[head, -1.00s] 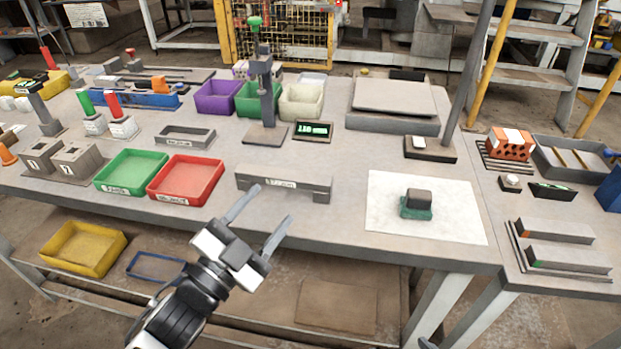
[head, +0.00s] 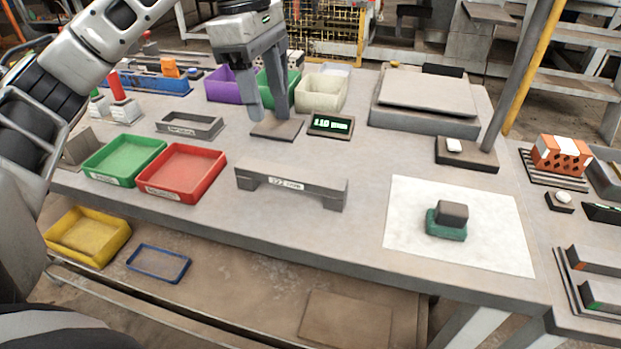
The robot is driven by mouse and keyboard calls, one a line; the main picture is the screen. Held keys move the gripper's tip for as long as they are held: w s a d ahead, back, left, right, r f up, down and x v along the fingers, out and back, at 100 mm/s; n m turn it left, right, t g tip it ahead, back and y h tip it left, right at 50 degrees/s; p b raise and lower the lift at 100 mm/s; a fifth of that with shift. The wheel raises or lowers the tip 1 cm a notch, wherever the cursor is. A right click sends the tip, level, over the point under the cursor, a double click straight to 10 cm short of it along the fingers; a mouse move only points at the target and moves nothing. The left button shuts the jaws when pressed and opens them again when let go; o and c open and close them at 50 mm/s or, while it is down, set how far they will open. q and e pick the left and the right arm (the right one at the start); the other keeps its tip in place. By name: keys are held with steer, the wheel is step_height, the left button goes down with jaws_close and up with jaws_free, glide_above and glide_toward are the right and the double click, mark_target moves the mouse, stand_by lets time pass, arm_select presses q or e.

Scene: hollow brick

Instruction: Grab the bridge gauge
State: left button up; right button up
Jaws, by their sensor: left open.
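The bridge gauge (head: 291,183) is a long grey block with a white label on its front and short feet at its ends. It stands on the bench's near side, right of the red tray. My left gripper (head: 268,113) points down and is open and empty. In the picture its fingertips are above and slightly left of the gauge, apart from it. They overlap the stand with a dark base (head: 288,131) behind, hiding most of its column. My right gripper is not in view.
A red tray (head: 181,197) and a green tray (head: 100,179) lie to the left. A small display (head: 331,125) stands behind the gauge. A white sheet (head: 405,246) with a green-based block (head: 447,224) lies to the right. Bare bench surrounds the gauge.

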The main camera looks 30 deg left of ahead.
mark_target(288, 172)
arm_select(q)
steer(key=f, duration=0.3)
steer(key=d+f, duration=0.1)
steer(key=f, duration=0.2)
steer(key=f+b, duration=0.1)
steer(key=f, duration=0.3)
steer(key=shift+w+d, duration=0.15)
steer(key=shift+d, duration=0.1)
steer(key=shift+w+d+f, duration=0.1)
steer(key=shift+d+f, duration=0.15)
steer(key=shift+f, duration=0.65)
steer(key=shift+s+d+f, duration=0.1)
steer(key=shift+d+f, duration=0.1)
steer(key=shift+f, duration=0.7)
steer(key=shift+w+d+f, duration=0.1)
steer(key=shift+d+f, duration=0.15)
steer(key=shift+f, duration=0.65)
jaws_close()
